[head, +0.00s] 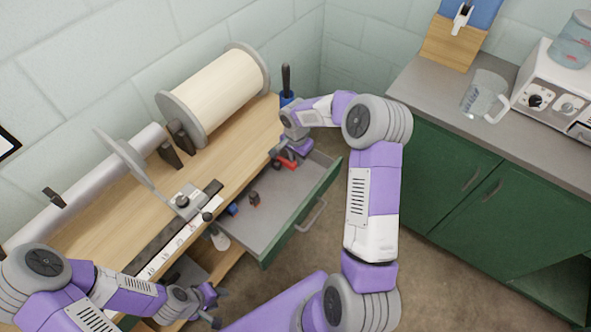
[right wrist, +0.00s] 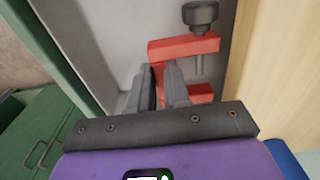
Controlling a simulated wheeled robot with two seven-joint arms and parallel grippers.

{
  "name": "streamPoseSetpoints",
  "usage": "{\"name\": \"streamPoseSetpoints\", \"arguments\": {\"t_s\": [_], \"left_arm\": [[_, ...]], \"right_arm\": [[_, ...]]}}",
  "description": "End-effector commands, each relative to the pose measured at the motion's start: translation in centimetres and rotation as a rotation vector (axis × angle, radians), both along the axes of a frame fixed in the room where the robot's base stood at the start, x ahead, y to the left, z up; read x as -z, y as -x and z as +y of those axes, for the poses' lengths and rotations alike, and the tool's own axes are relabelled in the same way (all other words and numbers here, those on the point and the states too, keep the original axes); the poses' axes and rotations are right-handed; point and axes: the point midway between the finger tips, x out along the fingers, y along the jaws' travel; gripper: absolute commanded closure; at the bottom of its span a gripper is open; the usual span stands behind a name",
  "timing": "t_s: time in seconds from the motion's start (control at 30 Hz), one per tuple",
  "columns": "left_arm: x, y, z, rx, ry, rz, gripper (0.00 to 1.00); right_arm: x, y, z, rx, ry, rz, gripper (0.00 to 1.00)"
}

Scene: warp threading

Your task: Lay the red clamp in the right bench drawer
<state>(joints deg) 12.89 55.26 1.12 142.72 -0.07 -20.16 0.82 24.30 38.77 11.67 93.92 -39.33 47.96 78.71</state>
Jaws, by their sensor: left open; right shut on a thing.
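The red clamp (head: 286,163) is at the far end of the open right bench drawer (head: 262,229). In the right wrist view the clamp (right wrist: 184,48) shows a red C-shaped frame with a dark screw knob at its top. My right gripper (head: 289,153) is shut on the clamp, inside or just above the drawer; I cannot tell whether the clamp touches the drawer floor. The right wrist view shows the right gripper's fingers (right wrist: 166,86) against the red frame. My left gripper (head: 214,306) is open and empty, low at the front left of the bench.
A small dark brown item (head: 254,198) and a blue item (head: 232,209) lie in the drawer. The wooden bench (head: 240,142) carries a large cream roll (head: 213,95). A blue holder (head: 287,98) stands at the bench's far end. Green cabinets (head: 440,180) are to the right.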

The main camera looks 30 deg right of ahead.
Motion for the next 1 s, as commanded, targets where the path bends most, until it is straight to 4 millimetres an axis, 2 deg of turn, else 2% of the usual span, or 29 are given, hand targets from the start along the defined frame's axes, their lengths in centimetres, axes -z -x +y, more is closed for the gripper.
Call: {"name": "streamPoseSetpoints", "arguments": {"t_s": [0.23,0.47,0.83,0.87,1.0], "left_arm": [[0.5,0.0,0.0,0.000,0.000,0.000,0.57],[1.5,0.0,0.0,0.000,0.000,-0.001,0.57],[1.8,0.0,0.0,0.000,0.000,-0.001,0.57],[1.7,0.0,0.0,0.000,0.000,-0.001,0.57],[1.7,0.0,0.0,0.000,0.000,-0.001,0.57]], "right_arm": [[1.9,-0.1,0.0,0.001,-0.001,-0.002,1.00],[5.3,0.0,0.0,0.000,-0.001,-0.001,1.00],[5.7,-0.1,0.0,0.000,0.001,-0.003,1.00],[5.7,0.0,0.0,0.000,0.000,-0.001,0.80],[5.6,0.0,0.0,0.000,0.000,-0.001,0.59]]}}
